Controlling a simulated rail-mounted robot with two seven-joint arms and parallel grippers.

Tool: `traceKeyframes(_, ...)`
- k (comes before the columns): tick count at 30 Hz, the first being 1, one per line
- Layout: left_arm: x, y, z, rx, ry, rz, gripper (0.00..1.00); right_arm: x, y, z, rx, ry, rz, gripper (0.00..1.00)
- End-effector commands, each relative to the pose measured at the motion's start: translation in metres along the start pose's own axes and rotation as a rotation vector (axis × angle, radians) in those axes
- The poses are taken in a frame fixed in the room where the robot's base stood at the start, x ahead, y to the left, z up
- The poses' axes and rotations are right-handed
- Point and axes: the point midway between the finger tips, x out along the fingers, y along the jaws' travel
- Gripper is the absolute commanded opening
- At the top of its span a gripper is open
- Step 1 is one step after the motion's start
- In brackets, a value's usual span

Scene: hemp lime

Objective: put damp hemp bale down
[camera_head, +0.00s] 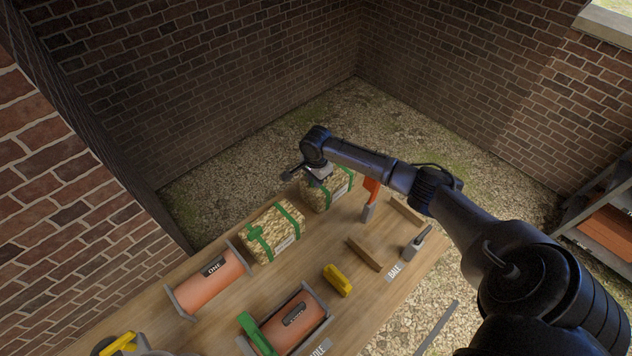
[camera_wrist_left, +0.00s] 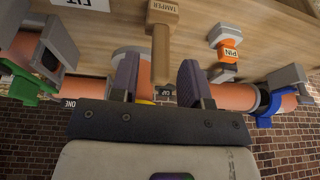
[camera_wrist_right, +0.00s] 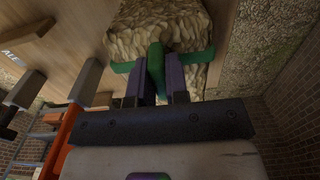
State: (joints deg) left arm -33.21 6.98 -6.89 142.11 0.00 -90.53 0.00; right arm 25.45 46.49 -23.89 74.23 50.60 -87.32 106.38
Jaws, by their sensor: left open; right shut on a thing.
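My right gripper (camera_head: 318,180) is at the far end of the bench. In the right wrist view its jaws (camera_wrist_right: 160,85) are shut on the green strap handle of a straw-coloured hemp bale (camera_wrist_right: 150,25). In the head view this bale (camera_head: 338,190) is partly hidden by the gripper; I cannot tell whether it touches the bench. A second green-strapped bale (camera_head: 284,222) sits nearer on the bench. I cannot tell which bale is damp. My left gripper (camera_wrist_left: 157,88) is open, and the tamper (camera_wrist_left: 163,35) shows between its jaws without visible contact.
The wooden bench (camera_head: 240,312) has a "BALE" label (camera_head: 395,272) by its right edge, near two wooden battens (camera_head: 365,253). An orange-handled tool (camera_head: 370,195), a grey tool (camera_head: 417,243), a yellow block (camera_head: 337,280) and an orange cylinder (camera_head: 210,280) stand around. Brick walls enclose the back.

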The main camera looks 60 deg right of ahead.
Motion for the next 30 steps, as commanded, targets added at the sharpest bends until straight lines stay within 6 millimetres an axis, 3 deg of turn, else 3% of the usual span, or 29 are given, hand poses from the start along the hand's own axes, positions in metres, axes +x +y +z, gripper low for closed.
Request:
traceKeyframes(3, 0.002, -0.001, 0.001, 0.004, -0.001, -0.003, 0.43, 0.012, 0.000, 0.000, -0.001, 0.000, 0.000, 0.00)
traceKeyframes(16, 0.000, -0.001, 0.000, 0.002, -0.001, -0.001, 0.43, 0.016, 0.000, 0.000, -0.001, 0.000, 0.000, 0.00)
traceKeyframes(17, 0.000, 0.000, 0.001, 0.001, -0.001, -0.001, 0.43, 0.017, 0.000, 0.000, -0.001, 0.000, 0.001, 0.17)
traceKeyframes(24, 0.001, 0.002, 0.000, -0.007, 0.000, 0.006, 0.43, 0.017, 0.000, 0.000, -0.001, 0.000, 0.001, 0.40)
traceKeyframes(30, 0.001, 0.003, 0.000, -0.008, 0.000, 0.006, 0.43, 0.017, 0.000, 0.000, -0.001, 0.000, 0.001, 0.40)
